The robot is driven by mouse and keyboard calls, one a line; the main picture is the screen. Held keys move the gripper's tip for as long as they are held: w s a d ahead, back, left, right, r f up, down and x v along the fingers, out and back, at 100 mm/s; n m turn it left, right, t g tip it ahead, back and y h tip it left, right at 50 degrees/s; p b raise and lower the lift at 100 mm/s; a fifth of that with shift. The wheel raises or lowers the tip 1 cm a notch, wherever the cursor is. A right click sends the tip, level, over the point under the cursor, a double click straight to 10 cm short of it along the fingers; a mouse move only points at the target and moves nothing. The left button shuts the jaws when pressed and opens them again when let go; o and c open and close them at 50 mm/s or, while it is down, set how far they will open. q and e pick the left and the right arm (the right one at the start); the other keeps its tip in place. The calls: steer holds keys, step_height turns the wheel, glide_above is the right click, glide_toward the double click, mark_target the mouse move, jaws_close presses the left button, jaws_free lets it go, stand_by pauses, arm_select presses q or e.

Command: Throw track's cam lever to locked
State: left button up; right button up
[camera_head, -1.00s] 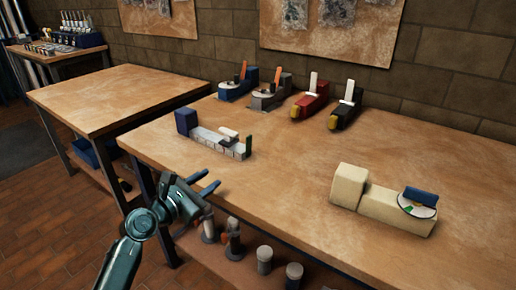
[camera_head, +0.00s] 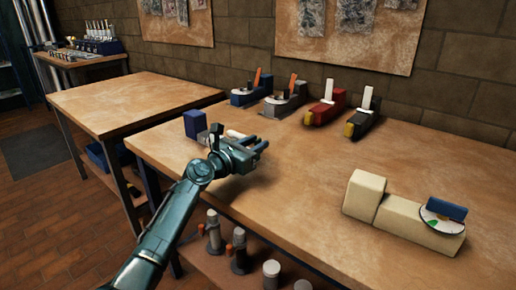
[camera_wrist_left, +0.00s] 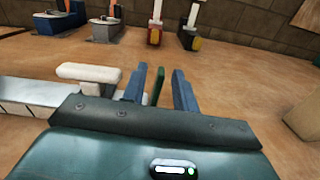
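The track is a pale segmented bar with a blue end block (camera_head: 194,124), lying at the table's left. My left arm hides much of it in the head view. In the left wrist view the segmented bar (camera_wrist_left: 30,92) runs in from the left. A white lever (camera_wrist_left: 88,73) lies roughly level above it, just left of my fingers. A green upright piece (camera_wrist_left: 157,85) shows between the fingers; I cannot tell whether they touch it. My left gripper (camera_head: 258,144) is open at the track's right end; its fingers (camera_wrist_left: 159,76) are apart. My right gripper is not in view.
A cream block device (camera_head: 395,212) with a dial and blue handle (camera_head: 447,208) sits at the right. Several lever devices, blue, grey, red (camera_head: 325,108) and black, stand along the back. The table's middle is clear. Several cylinders stand on a lower shelf.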

arm_select(q)
steer(key=shift+w+d, duration=0.45)
steer(key=shift+w, duration=0.1)
jaws_close()
stand_by(0.4)
